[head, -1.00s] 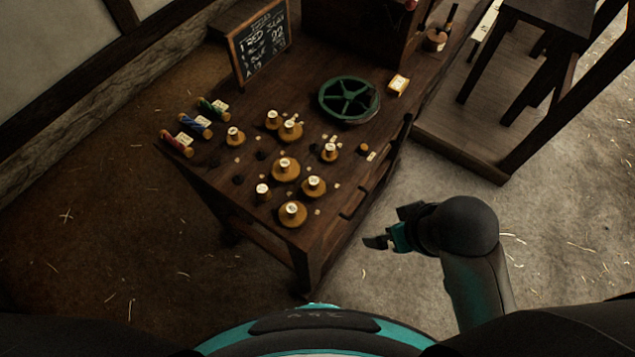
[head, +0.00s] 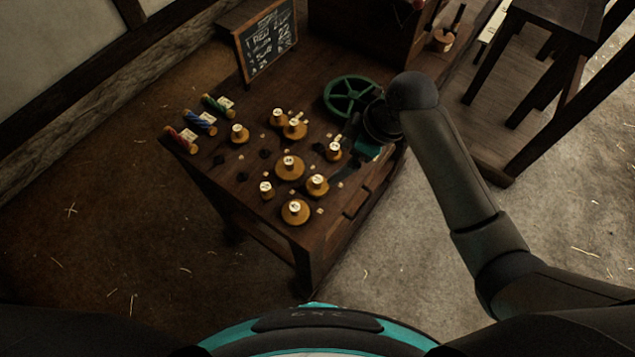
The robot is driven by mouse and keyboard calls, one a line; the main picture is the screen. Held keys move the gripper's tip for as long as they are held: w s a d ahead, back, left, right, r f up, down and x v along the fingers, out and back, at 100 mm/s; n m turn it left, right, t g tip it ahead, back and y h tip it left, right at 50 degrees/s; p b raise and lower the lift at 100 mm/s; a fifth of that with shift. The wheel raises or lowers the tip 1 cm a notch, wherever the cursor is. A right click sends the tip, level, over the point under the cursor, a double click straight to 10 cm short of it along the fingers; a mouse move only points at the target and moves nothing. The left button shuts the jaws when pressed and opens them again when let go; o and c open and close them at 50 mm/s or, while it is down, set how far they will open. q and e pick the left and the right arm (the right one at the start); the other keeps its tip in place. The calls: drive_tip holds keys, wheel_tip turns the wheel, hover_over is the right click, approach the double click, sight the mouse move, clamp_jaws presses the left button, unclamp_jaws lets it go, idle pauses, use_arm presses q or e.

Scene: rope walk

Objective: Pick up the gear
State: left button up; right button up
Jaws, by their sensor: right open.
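A green spoked wheel, the only gear-like thing I can make out (head: 350,90), lies flat near the far right part of the wooden table (head: 240,200). My right arm comes in from the lower right, and its wrist overlaps the wheel's right edge in the picture. My right gripper (head: 341,163) is open over the table, on the near side of the wheel, with dark fingers pointing left. A small yellow-brown knobbed piece (head: 333,151) shows close to its fingers; I cannot tell whether they touch. My left gripper is not in view.
Several yellow-brown knobbed pieces (head: 289,168) and small dark bits cover the table middle. Red (head: 181,139), blue (head: 201,122) and green (head: 216,105) spools lie at its left edge. A chalkboard (head: 265,42) stands at the back, and a dark stool (head: 560,15) at the upper right.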

sight(319, 179)
drive_tip(key=b+x, duration=0.2)
drive_tip(key=x, duration=0.7)
drive_tip(key=shift+b+x, duration=0.7)
drive_tip(key=shift+x, duration=1.85)
drive_tip(key=c, duration=1.3)
drive_tip(key=shift+w+r, duration=0.1)
drive_tip(key=shift+r, duration=0.05)
